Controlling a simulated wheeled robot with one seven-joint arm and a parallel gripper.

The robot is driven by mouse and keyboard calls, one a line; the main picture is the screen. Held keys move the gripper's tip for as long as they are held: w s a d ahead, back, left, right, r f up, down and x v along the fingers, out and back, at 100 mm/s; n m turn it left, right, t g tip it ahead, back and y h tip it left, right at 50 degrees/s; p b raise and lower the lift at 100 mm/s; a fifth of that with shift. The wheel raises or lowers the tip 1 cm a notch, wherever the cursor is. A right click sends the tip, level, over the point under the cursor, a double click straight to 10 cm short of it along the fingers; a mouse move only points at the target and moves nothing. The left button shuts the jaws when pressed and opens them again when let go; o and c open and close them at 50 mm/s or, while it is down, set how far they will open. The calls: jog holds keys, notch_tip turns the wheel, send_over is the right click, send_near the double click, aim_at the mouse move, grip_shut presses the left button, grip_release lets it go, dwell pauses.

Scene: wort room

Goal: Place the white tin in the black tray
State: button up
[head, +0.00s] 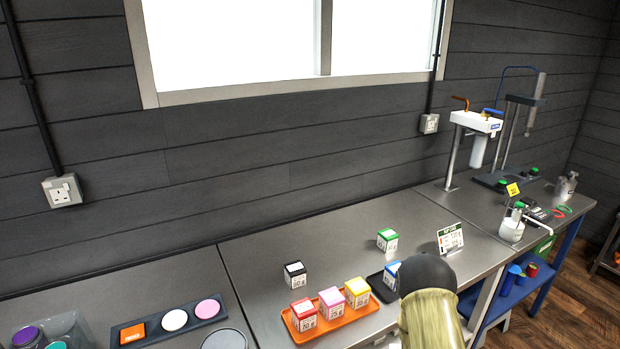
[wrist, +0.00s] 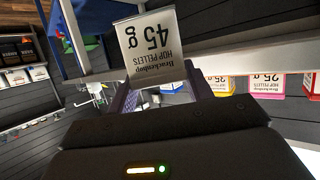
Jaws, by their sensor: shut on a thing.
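The white tin (wrist: 150,45) fills the upper middle of the wrist view. Its label, "Hop Pellets 45 g", appears upside down. My gripper (wrist: 160,105) is shut on it; the dark gripper body covers the bottom of that view. In the head view the white tin and my gripper do not show, and my arm rises at the lower right. The black tray (head: 379,289) lies on the bench just left of my arm, partly hidden by it. A blue-lidded tin (head: 391,271) stands at the black tray, partly covered by my arm.
An orange tray (head: 335,327) holds several coloured tins. A black-lidded tin (head: 295,275) and a green-lidded tin (head: 387,240) stand alone on the bench. A small sign (head: 450,238) stands behind my arm. A dark holder (head: 168,322) with discs lies left. Bench between the black and green tins is clear.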

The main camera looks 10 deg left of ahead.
jog(key=s+f, duration=0.4)
jog(key=f, duration=0.1)
jog(key=shift+f, duration=0.2)
jog(key=shift+d, duration=0.1)
